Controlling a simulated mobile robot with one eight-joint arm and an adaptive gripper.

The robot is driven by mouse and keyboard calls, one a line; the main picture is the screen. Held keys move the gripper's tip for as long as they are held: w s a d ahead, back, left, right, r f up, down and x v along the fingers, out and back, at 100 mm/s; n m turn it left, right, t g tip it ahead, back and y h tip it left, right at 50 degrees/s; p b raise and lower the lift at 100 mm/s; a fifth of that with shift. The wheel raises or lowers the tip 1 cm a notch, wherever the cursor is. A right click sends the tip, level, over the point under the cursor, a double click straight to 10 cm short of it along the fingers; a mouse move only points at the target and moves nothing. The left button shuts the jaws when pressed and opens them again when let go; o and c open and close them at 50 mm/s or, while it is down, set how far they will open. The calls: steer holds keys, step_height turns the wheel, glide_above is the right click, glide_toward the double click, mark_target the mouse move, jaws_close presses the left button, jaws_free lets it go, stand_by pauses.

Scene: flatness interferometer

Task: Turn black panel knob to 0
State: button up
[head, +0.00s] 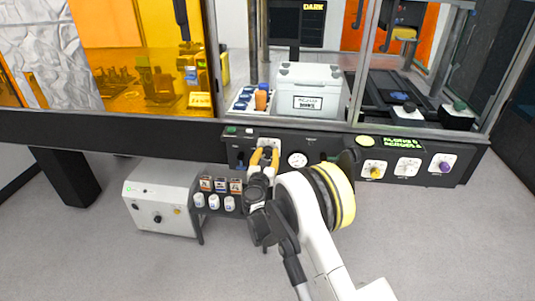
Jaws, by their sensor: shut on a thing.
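My gripper (265,155), with orange-yellow fingers, is at the front of the dark control panel (335,150), left of a round white gauge (297,159). Its fingers are closed around the black panel knob, in front of a small white dial plate (268,142). The fingers and wrist hide most of the knob, and its pointer and the dial marks cannot be read.
Right on the panel are yellow (375,172), white (407,167) and purple (443,166) knobs below a green display (404,143). Lower left, a small rack (222,184) with white cups and a white box (158,205) stand near my arm. The floor in front is clear.

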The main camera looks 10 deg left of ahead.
steer(key=shift+n, duration=0.4)
steer(key=o, duration=1.2)
steer(key=s, duration=1.2)
steer(key=shift+a, duration=0.2)
